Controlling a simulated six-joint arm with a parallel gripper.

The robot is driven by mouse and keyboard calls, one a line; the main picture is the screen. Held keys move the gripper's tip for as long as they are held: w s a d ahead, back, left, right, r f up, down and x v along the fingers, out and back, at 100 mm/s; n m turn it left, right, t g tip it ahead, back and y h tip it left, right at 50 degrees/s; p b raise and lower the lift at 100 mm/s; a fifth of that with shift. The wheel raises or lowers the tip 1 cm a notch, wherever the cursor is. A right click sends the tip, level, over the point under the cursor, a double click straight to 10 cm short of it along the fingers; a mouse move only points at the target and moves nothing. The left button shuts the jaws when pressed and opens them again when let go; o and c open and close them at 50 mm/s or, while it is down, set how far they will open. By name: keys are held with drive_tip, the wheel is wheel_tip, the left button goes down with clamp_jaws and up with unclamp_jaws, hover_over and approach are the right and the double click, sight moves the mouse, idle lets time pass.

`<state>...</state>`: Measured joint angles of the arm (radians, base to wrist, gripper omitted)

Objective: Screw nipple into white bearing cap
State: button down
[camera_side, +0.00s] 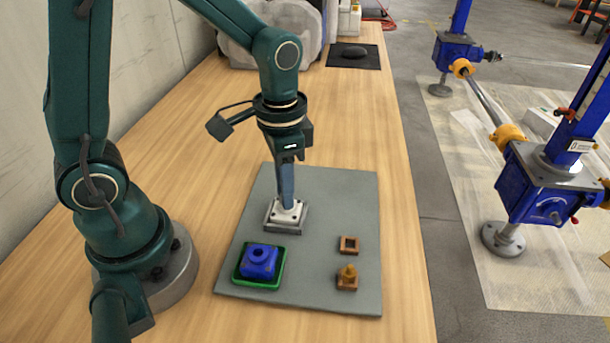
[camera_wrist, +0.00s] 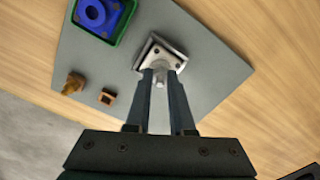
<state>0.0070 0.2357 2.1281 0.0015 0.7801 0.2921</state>
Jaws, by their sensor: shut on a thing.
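In the wrist view my gripper (camera_wrist: 161,76) is shut on a small light-grey piece, which looks like the nipple (camera_wrist: 160,84). The nipple is at the cap's top face. I cannot tell how deep its lower end sits, and the side view hides it behind the fingers.
A blue housing (camera_side: 260,263) with a round hole sits in a green tray (camera_side: 238,276). A brown square holder (camera_side: 341,246) stands empty at the right, and a brass-coloured part (camera_side: 348,272) stands in another brown holder (camera_side: 347,286). The grey mat (camera_side: 330,195) is clear behind them.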

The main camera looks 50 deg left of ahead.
drive_tip(key=m, duration=0.6)
drive_tip(key=shift+m, duration=0.3)
drive_tip(key=m, duration=0.6)
drive_tip(key=shift+f+m, duration=0.1)
drive_tip(key=shift+m, duration=0.3)
drive_tip(key=m, duration=1)
drive_tip(key=c, duration=0.9)
unclamp_jaws()
